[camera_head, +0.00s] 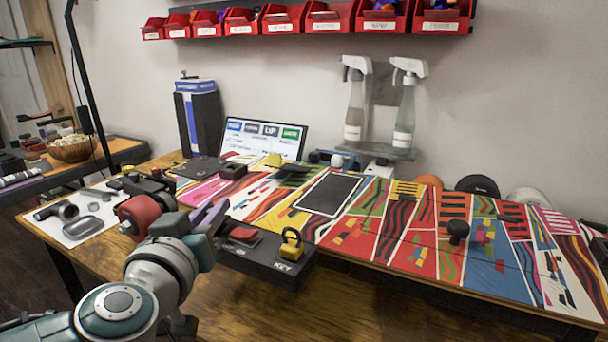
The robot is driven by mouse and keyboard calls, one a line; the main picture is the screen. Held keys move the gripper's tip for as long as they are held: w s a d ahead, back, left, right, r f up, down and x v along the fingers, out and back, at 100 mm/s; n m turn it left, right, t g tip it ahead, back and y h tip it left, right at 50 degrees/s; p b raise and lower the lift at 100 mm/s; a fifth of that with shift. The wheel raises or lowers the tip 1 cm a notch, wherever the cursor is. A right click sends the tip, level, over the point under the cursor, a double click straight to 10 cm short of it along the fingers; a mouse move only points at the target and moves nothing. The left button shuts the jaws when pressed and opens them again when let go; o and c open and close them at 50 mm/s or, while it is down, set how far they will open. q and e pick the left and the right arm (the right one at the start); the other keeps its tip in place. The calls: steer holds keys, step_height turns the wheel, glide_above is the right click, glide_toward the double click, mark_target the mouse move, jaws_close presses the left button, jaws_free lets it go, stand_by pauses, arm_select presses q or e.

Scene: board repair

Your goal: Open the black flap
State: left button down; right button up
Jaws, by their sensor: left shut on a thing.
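A patterned board (395,235) with bright coloured panels lies along the bench. A black rectangular panel with a pale border (330,193) lies flat in its middle; it looks like the black flap, but I cannot be sure. My left gripper (208,216) is at the board's front left, left of the black panel and apart from it. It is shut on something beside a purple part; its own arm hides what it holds. My right gripper is not in view.
A black box marked KEY (265,262) with a yellow padlock (290,246) juts from the board's front. A black knob (458,231) stands up on the right. Spray bottles (405,110) and red bins (333,17) are at the wall. The front wooden bench top (345,305) is clear.

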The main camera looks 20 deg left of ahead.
arm_select(q)
steer(key=n+p, duration=0.2)
steer(key=p, duration=0.1)
steer(key=a+r+n+g+h+p, duration=0.1)
steer(key=n+p, duration=0.1)
steer(key=p, duration=0.1)
steer(key=shift+w+a+r+h, duration=0.1)
steer(key=shift+a+r+h, duration=0.1)
steer(key=shift+h, duration=0.1)
steer(key=shift+a+n+g+h+p, duration=0.5)
steer(key=shift+n+p, duration=0.45)
steer(key=shift+n, duration=0.15)
steer(key=shift+a+f+n+h, duration=0.1)
steer(key=shift+a+n+h, duration=0.15)
steer(key=shift+n+h, duration=0.25)
steer(key=shift+a+f+n+h, duration=0.15)
steer(key=shift+a+n+h, duration=0.15)
steer(key=shift+n, duration=0.4)
steer(key=shift+w+a+f+n+g+h+b, duration=0.15)
steer(key=shift+a+n+h+b, duration=0.1)
steer(key=shift+n+h+b, duration=0.3)
steer(key=shift+s+a+f+n+g+h+b, duration=0.1)
steer(key=shift+a+n+h+b, duration=0.25)
steer(key=shift+n+b, duration=0.4)
steer(key=shift+w+a+f+n+g+h+b, duration=0.1)
steer(key=shift+a+n+g+h+b, duration=0.1)
steer(key=shift+n+h+b, duration=0.4)
